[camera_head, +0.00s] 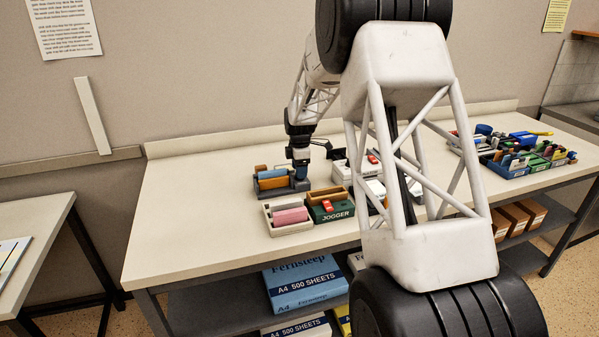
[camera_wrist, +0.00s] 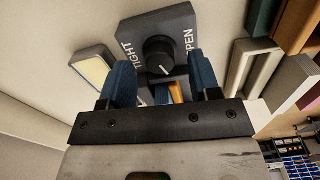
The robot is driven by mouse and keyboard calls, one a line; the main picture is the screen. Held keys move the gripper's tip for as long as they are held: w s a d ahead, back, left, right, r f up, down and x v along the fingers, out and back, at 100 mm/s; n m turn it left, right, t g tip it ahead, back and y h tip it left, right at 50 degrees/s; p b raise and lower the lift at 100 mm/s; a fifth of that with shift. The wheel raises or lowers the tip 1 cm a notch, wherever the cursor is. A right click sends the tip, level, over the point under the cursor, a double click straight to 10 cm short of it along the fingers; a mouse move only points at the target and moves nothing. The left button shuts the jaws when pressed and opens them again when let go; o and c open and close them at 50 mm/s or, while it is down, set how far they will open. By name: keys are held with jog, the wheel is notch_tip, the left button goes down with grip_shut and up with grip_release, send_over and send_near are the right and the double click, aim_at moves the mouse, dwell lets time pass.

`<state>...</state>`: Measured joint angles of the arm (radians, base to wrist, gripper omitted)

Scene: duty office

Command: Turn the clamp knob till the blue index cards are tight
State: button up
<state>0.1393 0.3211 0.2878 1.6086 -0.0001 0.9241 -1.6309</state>
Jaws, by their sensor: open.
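The clamp knob (camera_wrist: 158,55) is black and round, on a dark grey plate (camera_wrist: 176,24) lettered TIGHT on the left and OPEN on the right in the wrist view. A small pale mark shows on the knob; its exact setting is hard to tell. My gripper (camera_wrist: 162,75) is open, its two blue-faced fingers on either side of the knob's near side, with gaps visible. In the head view my gripper (camera_head: 301,170) is down at the right end of the dark clamp. The blue index cards (camera_head: 271,184) lie in that clamp, beside an orange-brown piece (camera_head: 271,174).
A pale tray (camera_head: 289,228) with a pink block and a green JOGGER box (camera_head: 335,212) stand in front of the clamp. White equipment (camera_head: 352,168) is close on the right. Coloured bins (camera_head: 525,155) are farther right. The bench's left side (camera_head: 190,200) is clear.

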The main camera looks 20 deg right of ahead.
jog(key=shift+f, duration=0.65)
jog(key=c, duration=0.9)
jog(key=shift+m, duration=1.7)
